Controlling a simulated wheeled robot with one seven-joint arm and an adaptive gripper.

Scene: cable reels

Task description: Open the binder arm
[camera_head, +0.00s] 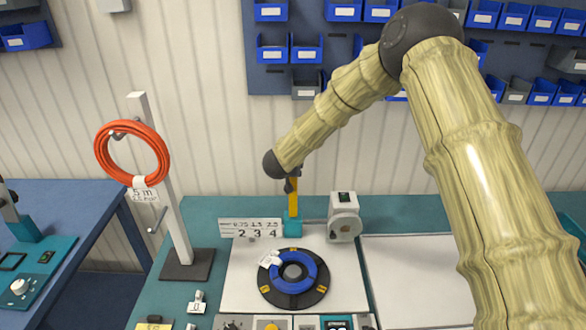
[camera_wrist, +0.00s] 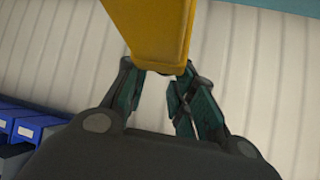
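The yellow binder arm (camera_head: 293,205) stands upright from a teal block at the back of the bench in the head view. My gripper (camera_head: 291,180) is at its top end, small and dark there. In the wrist view the yellow bar (camera_wrist: 155,30) comes down from the top, and its end overlaps the fingertips. The two teal-padded fingers of my gripper (camera_wrist: 157,82) stand apart with wall showing between them. The bar hides part of the tips, so contact is unclear. A blue and black reel (camera_head: 314,270) lies flat in front of the arm.
An orange cable coil (camera_head: 104,158) hangs on a post at the left. A numbered plate (camera_head: 240,229) and a grey device (camera_head: 344,222) flank the binder arm. A pale board (camera_head: 420,285) is bare at right. Blue bins (camera_head: 272,52) hang on the wall behind.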

